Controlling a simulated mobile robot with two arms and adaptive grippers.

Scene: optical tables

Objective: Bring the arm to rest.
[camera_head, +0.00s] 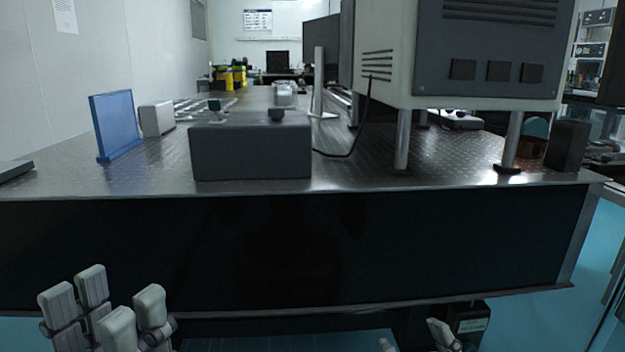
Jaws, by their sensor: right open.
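My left gripper (106,294) is at the lower left, in front of and below the table's top edge. Its pale grey fingers point up with a gap between them, and nothing is held. My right gripper (412,340) is at the bottom edge, right of the middle. Only its fingertips show, set apart and empty; the rest is cut off by the frame. Both grippers appear clear of the optical table (350,190).
On the table stand a dark grey box (250,152), a blue panel (116,125), a white box (157,119) and a large instrument on posts (490,55). A black cable hangs from the instrument. The table's dark front panel (300,250) faces me.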

